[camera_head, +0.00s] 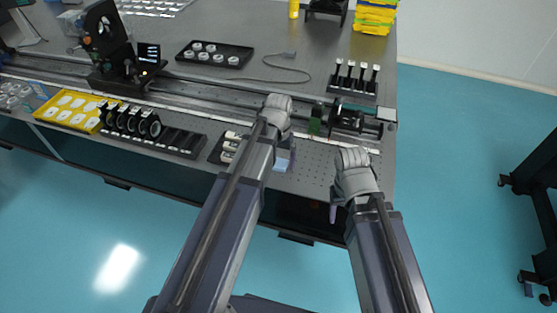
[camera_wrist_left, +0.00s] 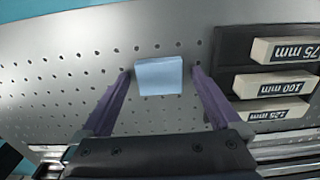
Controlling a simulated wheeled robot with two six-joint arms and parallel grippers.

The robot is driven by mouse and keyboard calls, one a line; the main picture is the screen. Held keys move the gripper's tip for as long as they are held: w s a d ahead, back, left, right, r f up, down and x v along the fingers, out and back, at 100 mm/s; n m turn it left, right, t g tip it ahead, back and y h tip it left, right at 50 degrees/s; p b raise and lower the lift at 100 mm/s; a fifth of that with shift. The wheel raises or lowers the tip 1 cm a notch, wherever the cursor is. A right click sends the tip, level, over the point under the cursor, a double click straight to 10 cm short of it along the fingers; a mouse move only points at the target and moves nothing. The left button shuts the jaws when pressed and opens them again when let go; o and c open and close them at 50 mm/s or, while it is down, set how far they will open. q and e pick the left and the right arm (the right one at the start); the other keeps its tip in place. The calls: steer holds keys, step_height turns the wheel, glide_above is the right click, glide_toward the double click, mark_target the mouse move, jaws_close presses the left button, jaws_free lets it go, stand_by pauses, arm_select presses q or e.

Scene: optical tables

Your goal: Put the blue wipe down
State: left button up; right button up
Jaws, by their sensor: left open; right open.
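The blue wipe (camera_wrist_left: 158,76) is a small light-blue block lying on the perforated table top (camera_wrist_left: 60,75). In the left wrist view it sits between the spread purple fingers of my left gripper (camera_wrist_left: 160,80), with a gap visible on each side. In the head view the wipe (camera_head: 281,163) shows beside my left gripper (camera_head: 284,158), partly hidden by the wrist. My right gripper (camera_head: 334,212) is at the table's front edge, away from the wipe; its fingers are mostly hidden by the wrist.
A dark holder with labelled blocks (camera_wrist_left: 275,83) stands close to the right of the wipe in the wrist view. A rail with optical mounts (camera_head: 345,118) runs behind. A yellow tray (camera_head: 70,110) and a lens rack (camera_head: 165,135) are at left.

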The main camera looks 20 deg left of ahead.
mark_target(278, 163)
arm_select(q)
step_height(278, 163, up, 12)
steer(key=p, duration=1.2)
steer(key=s+d+m+y, duration=0.1)
steer(key=s+d+m, duration=0.2)
steer(key=s+d, duration=0.7)
steer(key=s, duration=0.4)
steer(key=shift+s+d+r, duration=0.15)
steer(key=shift+d+r, duration=0.05)
steer(key=shift+d, duration=0.05)
arm_select(e)
step_height(278, 163, up, 12)
steer(key=shift+r, duration=0.15)
arm_select(q)
steer(key=shift+a, duration=0.1)
